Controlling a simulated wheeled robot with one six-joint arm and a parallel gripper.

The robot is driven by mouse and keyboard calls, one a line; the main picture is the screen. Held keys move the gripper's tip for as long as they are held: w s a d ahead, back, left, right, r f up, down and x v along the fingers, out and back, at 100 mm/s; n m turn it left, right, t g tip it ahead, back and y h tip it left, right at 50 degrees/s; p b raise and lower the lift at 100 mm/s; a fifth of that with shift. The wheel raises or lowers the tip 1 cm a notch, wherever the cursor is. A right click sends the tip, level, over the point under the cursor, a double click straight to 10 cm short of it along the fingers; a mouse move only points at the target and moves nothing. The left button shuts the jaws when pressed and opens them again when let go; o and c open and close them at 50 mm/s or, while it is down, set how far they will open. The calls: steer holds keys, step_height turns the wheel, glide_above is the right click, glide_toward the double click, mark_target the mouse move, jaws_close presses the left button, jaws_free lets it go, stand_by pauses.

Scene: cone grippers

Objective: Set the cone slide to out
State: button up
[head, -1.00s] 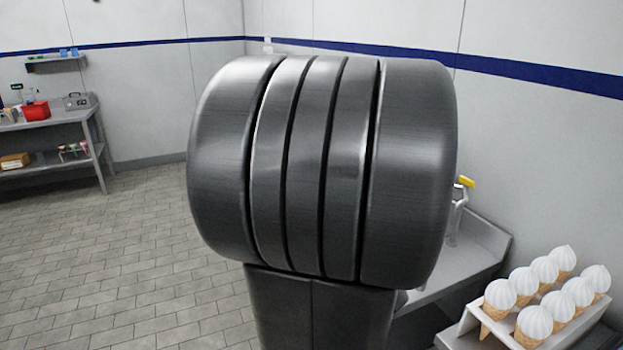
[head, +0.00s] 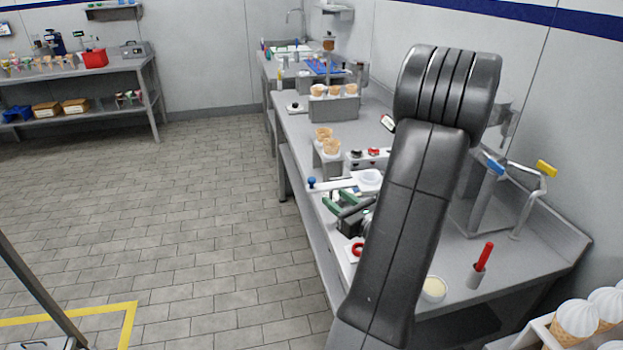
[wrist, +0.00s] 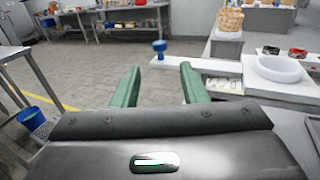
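The cone slide is a white flat bar with a blue knob (head: 311,182) at its left end, by the workbench's left edge in the head view. In the wrist view the knob (wrist: 159,49) stands upright beyond my fingertips, and the white bar (wrist: 205,63) runs right from it to a white round cup (wrist: 278,68). The cup also shows in the head view (head: 369,177). My gripper (wrist: 159,70) has two green fingers, apart and empty. In the head view my gripper (head: 341,203) is just nearer than the slide, partly hidden by my arm.
The workbench (head: 520,283) holds cone racks (head: 335,108), a cream tub (head: 434,289), a red-handled tool (head: 482,262) and taps (head: 547,168). White-topped cones (head: 576,320) stand at bottom right.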

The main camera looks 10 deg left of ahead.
mark_target(314, 182)
steer(key=p+x, duration=0.2)
steer(key=x, duration=0.9)
steer(key=shift+w+a, duration=0.15)
steer(key=shift+a, duration=0.05)
steer(key=shift+f, duration=0.1)
jaws_close()
